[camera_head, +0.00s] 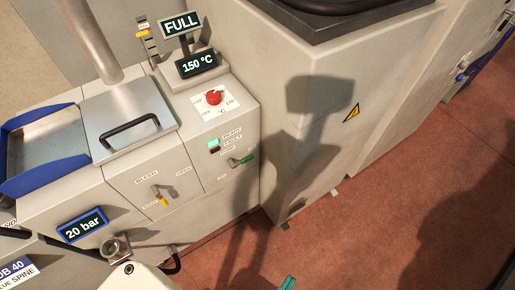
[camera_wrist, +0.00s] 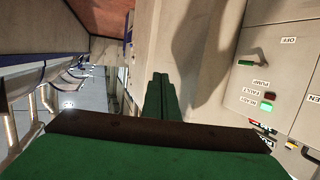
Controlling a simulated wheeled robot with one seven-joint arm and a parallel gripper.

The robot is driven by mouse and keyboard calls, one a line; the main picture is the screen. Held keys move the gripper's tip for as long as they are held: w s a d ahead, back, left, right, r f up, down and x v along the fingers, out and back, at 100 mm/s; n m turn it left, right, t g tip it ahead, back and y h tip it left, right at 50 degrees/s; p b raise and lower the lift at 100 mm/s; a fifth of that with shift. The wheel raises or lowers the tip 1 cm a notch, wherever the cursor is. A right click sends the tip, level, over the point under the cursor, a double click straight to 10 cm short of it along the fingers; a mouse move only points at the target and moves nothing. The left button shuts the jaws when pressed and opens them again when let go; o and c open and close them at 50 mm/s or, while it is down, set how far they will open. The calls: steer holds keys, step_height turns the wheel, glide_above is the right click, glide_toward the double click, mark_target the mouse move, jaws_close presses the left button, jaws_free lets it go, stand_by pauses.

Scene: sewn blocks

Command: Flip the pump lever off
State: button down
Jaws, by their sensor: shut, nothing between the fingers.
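The pump lever (camera_head: 243,160) has a green tip and sits on the front of the grey cabinet, below the small READY, FAULT and PUMP labels. Its handle points to the right, and an OFF label is below it. In the wrist view the lever (camera_wrist: 252,63) shows upside down at the right, with the OFF label (camera_wrist: 289,40) above it in the picture. My gripper (camera_wrist: 160,78) has green fingers pressed together, empty and clear of the lever. A green part of my gripper (camera_head: 288,283) also shows at the bottom edge of the head view.
A red knob (camera_head: 213,97) is above. A metal lid with a black handle (camera_head: 130,131) and a 20 bar display (camera_head: 83,229) are at left. Open red floor (camera_head: 420,190) lies right.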

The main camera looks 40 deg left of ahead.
steer(key=shift+w, duration=0.15)
steer(key=w+a+f+n+g+y, duration=0.1)
steer(key=w+a+f+g+y, duration=0.15)
steer(key=w+a, duration=0.45)
steer(key=w+a+f+n+g+y, duration=0.1)
steer(key=w+a+f+y, duration=0.2)
steer(key=w, duration=0.9)
steer(key=w+a+r+n+g+y, duration=0.5)
steer(key=w+a+r+n+g, duration=0.1)
steer(key=a+r+n, duration=0.4)
steer(key=a+n+g, duration=0.1)
steer(key=a, duration=0.1)
steer(key=shift+a+r+g, duration=0.3)
steer(key=shift+r+g, duration=0.05)
steer(key=shift+r, duration=0.05)
